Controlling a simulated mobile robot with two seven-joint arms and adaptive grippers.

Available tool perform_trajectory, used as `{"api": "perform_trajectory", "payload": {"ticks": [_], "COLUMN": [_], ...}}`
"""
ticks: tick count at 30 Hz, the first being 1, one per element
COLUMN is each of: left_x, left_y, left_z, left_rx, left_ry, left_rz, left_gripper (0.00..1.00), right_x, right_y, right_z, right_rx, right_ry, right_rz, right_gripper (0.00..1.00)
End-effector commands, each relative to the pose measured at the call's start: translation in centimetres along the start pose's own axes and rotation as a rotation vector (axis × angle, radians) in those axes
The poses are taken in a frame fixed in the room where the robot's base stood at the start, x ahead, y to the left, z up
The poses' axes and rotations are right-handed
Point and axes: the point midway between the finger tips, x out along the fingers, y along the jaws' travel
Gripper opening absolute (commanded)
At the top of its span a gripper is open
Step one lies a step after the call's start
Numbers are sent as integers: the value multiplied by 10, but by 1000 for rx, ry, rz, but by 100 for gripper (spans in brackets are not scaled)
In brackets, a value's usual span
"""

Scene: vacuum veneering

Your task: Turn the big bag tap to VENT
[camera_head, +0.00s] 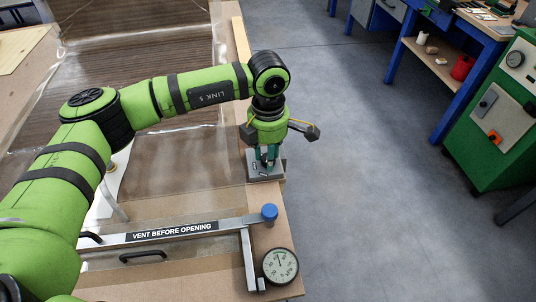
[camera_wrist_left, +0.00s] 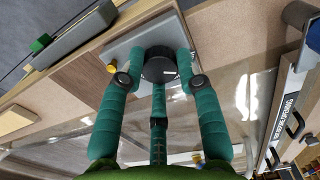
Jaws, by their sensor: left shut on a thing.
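My left gripper (camera_head: 267,158) points down at the right edge of the table, over a grey plate (camera_head: 279,168). In the left wrist view its green fingers (camera_wrist_left: 159,82) are closed around a round black tap knob (camera_wrist_left: 160,64) on the same grey plate (camera_wrist_left: 128,49). The fingers hide most of the tap in the head view. Which way the tap points, and any VENT mark by it, I cannot tell. A small yellow knob (camera_wrist_left: 112,66) sits on the plate beside the tap. My right gripper is not in view.
A bar labelled VENT BEFORE OPENING (camera_head: 172,231) crosses the near table, with a blue knob (camera_head: 269,213) at its end. A round dial gauge (camera_head: 280,266) is at the near right corner. A green cabinet (camera_head: 505,110) and blue bench (camera_head: 440,70) stand right, across clear floor.

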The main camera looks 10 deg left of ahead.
Motion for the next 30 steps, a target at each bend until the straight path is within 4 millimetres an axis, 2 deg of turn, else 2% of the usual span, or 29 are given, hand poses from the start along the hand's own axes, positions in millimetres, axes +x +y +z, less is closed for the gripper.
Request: {"api": "perform_trajectory", "payload": {"ticks": [10,11,12,23,26,30], "left_x": [2,2,1,-1,-9,-34], "left_y": [-1,-1,-1,0,0,0], "left_z": [0,0,0,0,0,0], "left_rx": [-4,-4,-3,-2,-2,-1], "left_ry": [3,3,3,0,-1,-2], "left_rz": [-4,-4,-4,-1,-1,2], "left_gripper": [2,42,58,58,58,58], "right_x": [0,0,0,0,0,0], "right_y": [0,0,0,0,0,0], "right_z": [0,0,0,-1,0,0], "right_rx": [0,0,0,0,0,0], "right_ry": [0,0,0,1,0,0], "right_rz": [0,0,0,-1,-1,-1], "right_gripper": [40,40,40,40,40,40]}}
